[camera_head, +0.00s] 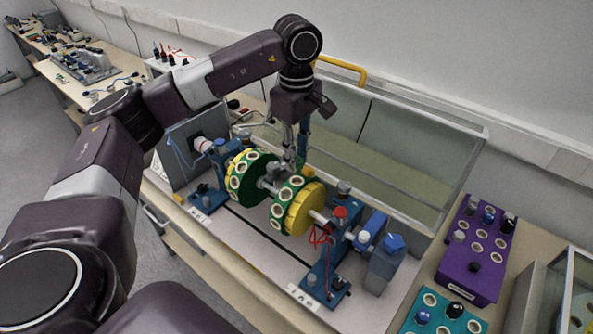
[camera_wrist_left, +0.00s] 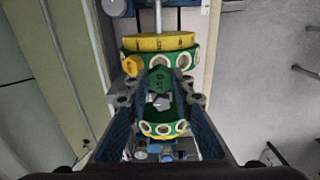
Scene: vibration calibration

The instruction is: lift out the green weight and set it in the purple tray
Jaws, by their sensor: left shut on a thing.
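My left gripper (camera_head: 290,152) reaches down over the rotor from behind, its fingers between the two green-and-yellow discs. In the left wrist view its fingers (camera_wrist_left: 158,92) are closed around a small green weight (camera_wrist_left: 160,76) with a grey metal knob. The weight lies between the near disc (camera_wrist_left: 165,128) and the far disc (camera_wrist_left: 188,58); I cannot tell whether it is clear of its socket. In the head view the fingers and discs largely hide it. The purple tray (camera_head: 456,276) stands at the right, away from the gripper. My right gripper is not seen.
The rotor's left disc (camera_head: 236,178) and right disc (camera_head: 302,210) sit on a shaft between blue stands. A raised clear cover (camera_head: 400,160) with a yellow handle stands behind. A teal tray (camera_head: 408,326) is in front of the purple one, with a glass-sided case (camera_head: 570,290) beside.

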